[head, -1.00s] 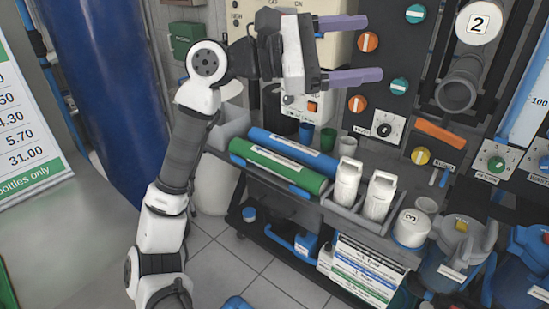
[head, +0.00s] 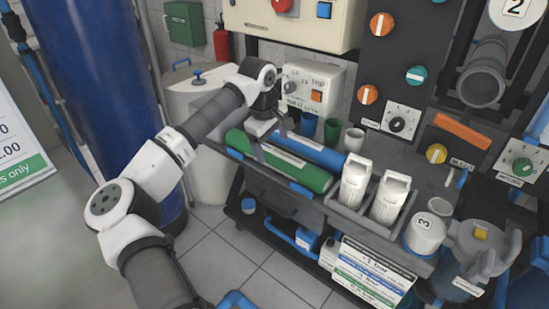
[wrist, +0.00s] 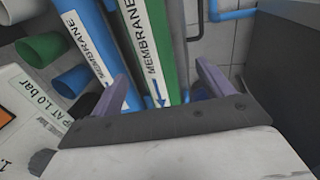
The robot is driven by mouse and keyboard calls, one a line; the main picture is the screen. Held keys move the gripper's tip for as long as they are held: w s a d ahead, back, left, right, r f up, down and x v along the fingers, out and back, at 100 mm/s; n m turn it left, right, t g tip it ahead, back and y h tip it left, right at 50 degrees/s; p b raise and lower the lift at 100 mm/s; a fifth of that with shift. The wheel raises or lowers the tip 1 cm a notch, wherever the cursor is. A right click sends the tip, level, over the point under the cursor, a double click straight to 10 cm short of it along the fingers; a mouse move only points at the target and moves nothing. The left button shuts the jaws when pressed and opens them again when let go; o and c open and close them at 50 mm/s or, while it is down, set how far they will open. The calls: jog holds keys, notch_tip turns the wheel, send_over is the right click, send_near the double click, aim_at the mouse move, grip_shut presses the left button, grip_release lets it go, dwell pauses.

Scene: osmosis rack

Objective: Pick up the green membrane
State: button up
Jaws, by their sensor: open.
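The green membrane (head: 300,173) is a long green tube with a white label, lying on the rack shelf in front of the blue membrane (head: 322,153). My gripper (head: 270,142) is open over the left part of the green membrane, with its purple fingers pointing down. In the wrist view the green membrane (wrist: 157,28) runs between my two fingers (wrist: 163,84), one on each side. I cannot tell whether the fingers touch the tube.
White bottles (head: 355,182) stand in a holder at the tube's right end. Green and grey cups (head: 332,131) stand behind the blue membrane. A control box (head: 313,88) stands behind my gripper, and a blue tank (head: 105,75) is at left.

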aim_at(279, 154)
jog(key=x, duration=0.2)
jog(key=d+p+x, duration=0.1)
jog(key=x, duration=0.2)
jog(key=shift+w+d+f, duration=0.1)
jog(key=shift+d+f, duration=0.1)
jog(key=shift+f, duration=0.35)
jog(key=shift+w, duration=0.1)
jog(key=c, duration=1.1)
jog(key=shift+r, duration=0.1)
jog(key=shift+c, duration=0.2)
